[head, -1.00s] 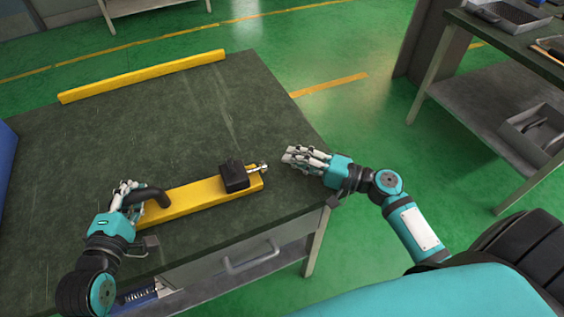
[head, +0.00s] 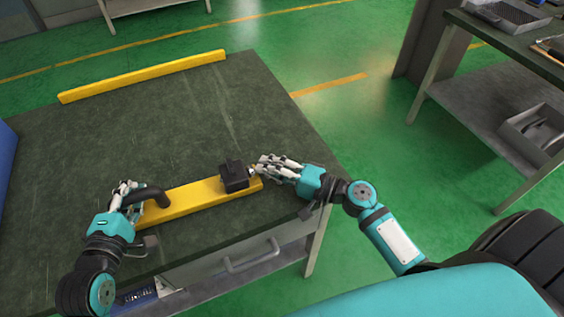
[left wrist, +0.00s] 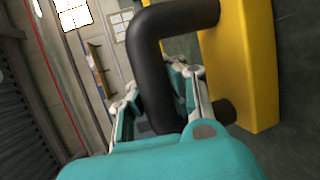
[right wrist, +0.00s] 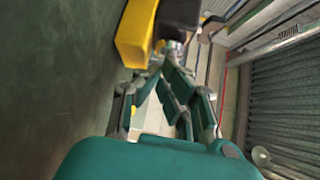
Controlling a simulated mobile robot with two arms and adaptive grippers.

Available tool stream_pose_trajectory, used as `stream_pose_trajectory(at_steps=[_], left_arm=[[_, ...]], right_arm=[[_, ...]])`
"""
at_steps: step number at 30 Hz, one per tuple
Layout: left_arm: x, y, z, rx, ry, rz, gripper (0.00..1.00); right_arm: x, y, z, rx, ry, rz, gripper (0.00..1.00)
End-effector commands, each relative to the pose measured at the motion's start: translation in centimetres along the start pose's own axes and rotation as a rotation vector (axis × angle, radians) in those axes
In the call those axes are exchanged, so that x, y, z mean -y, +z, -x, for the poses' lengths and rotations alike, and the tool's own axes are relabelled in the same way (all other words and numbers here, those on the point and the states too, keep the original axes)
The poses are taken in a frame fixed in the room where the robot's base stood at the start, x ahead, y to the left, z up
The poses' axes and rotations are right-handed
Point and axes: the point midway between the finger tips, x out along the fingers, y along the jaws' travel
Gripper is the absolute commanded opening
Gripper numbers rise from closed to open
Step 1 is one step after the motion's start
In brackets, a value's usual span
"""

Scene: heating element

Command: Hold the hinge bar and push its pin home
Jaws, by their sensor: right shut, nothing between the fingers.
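The yellow hinge bar (head: 196,201) lies on the dark table, with a black curved handle (head: 152,194) at its left end and a black block (head: 234,176) near its right end. The silver pin (head: 251,171) sticks out of the block's right side, mostly hidden by my right fingers. My left gripper (head: 127,194) is closed around the handle; the left wrist view shows the handle (left wrist: 154,75) between its fingers. My right gripper (head: 262,167) is shut and empty, its fingertips at the pin's outer end. The right wrist view shows the pin (right wrist: 172,47) just beyond the fingertips; contact is unclear.
A long yellow strip (head: 145,76) lies along the table's far edge. The table's right edge is under my right forearm. A drawer handle (head: 250,258) is on the table's front. The table (head: 130,130) behind the bar is clear.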

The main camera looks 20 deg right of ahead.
Motion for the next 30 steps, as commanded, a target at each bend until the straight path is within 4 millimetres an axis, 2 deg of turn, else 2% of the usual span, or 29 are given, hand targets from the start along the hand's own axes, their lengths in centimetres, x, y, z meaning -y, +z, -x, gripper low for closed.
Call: stream_pose_trajectory(at_steps=[9,14,18,24,30], left_arm=[[-0.2,0.3,0.0,0.006,0.005,0.005,0.0],[-0.2,0.3,0.0,0.006,0.005,0.005,0.0],[-0.2,0.2,0.0,0.004,0.005,0.004,0.0],[-0.2,0.1,0.0,0.003,0.006,0.003,0.0],[-0.2,0.1,0.0,0.003,0.006,0.003,0.0]], right_arm=[[-0.1,0.3,0.0,0.008,0.001,-0.002,0.0],[-0.1,-0.8,0.9,0.005,0.003,-0.001,0.0],[-0.1,-2.9,2.8,0.001,0.004,-0.001,0.0],[-0.2,-2.7,7.7,0.001,0.004,-0.003,0.0],[-0.1,-2.8,11.2,0.001,0.002,-0.002,0.0]])
